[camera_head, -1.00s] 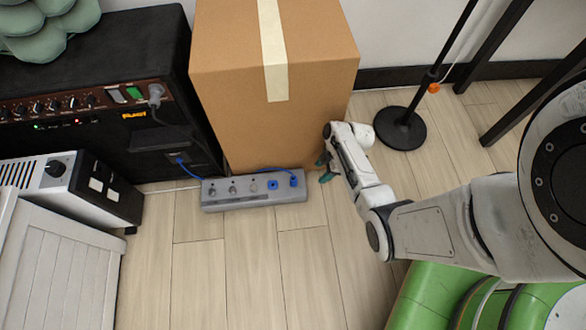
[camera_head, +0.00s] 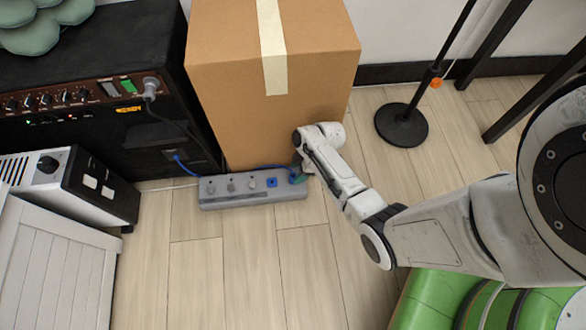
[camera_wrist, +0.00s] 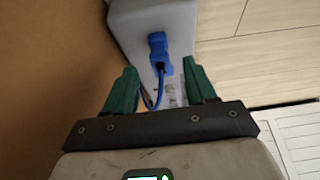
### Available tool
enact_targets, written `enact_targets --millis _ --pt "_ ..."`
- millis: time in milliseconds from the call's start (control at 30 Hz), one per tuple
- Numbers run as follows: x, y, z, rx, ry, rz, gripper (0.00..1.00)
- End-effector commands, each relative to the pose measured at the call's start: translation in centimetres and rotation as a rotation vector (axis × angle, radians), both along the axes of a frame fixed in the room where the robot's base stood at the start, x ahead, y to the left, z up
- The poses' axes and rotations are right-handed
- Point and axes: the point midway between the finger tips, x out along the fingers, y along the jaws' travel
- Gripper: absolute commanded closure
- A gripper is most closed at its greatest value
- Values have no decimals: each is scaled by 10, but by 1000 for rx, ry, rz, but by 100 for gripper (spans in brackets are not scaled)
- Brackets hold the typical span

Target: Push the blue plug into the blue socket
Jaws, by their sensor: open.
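The grey power strip (camera_head: 222,199) lies on the floor in front of the cardboard box. The blue socket (camera_head: 271,182) is near its right end in the head view. The blue plug (camera_wrist: 158,50) is at the strip's right end, with its cord curving down between my fingers in the wrist view. How deep the plug sits is unclear. My gripper (camera_wrist: 160,72) is open, its green fingers on either side of the plug and cord. In the head view my gripper (camera_head: 299,174) is at the strip's right end and partly hides the plug.
The cardboard box (camera_head: 225,105) stands close behind the strip. A black amplifier (camera_head: 70,140) and a white unit (camera_head: 105,195) are at left. A stand's round base (camera_head: 401,126) is at right. The floor (camera_head: 250,260) in front of the strip is clear.

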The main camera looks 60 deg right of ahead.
Motion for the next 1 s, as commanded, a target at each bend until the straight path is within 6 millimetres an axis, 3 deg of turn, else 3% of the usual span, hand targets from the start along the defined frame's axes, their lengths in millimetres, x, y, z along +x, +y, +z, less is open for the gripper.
enact_targets --millis 300,700,1000 --pt "12 9 -41 1 1 0 44" --pt "14 11 -42 0 0 0 44" --pt "13 11 -43 1 1 0 71"
